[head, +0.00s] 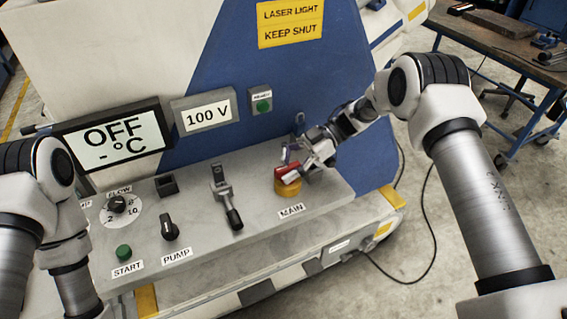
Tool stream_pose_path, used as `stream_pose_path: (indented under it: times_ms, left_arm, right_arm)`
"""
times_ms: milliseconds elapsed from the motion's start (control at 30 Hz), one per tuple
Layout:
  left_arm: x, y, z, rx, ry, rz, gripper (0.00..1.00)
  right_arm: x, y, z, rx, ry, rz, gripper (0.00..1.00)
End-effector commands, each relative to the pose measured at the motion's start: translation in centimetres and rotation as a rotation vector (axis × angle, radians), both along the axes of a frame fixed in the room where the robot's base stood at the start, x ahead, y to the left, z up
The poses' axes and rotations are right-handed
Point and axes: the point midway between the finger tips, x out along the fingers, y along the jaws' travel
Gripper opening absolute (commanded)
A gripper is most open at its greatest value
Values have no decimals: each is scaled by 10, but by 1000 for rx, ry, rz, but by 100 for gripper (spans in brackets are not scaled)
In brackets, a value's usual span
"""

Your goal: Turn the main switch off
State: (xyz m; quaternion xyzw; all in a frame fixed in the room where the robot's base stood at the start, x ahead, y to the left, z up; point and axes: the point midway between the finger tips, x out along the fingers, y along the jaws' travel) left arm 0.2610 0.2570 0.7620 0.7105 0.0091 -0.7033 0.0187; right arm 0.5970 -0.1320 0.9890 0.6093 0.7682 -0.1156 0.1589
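The main switch is a red handle (286,172) on a round yellow base (289,189), on the sloped grey panel above the MAIN label (292,211). My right gripper (297,160) reaches in from the upper right, its fingers at the red handle. The fingers partly cover the handle, and I cannot tell whether they are shut on it or only beside it. My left arm shows at the left edge; its gripper is out of view.
The grey panel (262,238) also carries a PUMP knob (169,228), a lever (226,196), a green START button (123,252) and a FLOW dial (117,204). A workbench (490,38) stands at the upper right.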

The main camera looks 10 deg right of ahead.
Motion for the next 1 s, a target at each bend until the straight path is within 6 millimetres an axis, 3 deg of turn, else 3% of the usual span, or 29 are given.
stream_pose_path:
  times_ms: [33, 633, 1000]
  left_arm:
    - [0, 0, -2, 0, 0, 0, 72]
    - [0, 0, -2, 0, -1, 0, 72]
    - [0, 0, -1, 0, -1, 0, 72]
  right_arm:
    - [-5, -2, -13, -14, 17, 0, 48]
    - [-2, -10, -9, -14, 14, -4, 48]
    - [12, -83, 37, -6, -3, -6, 48]
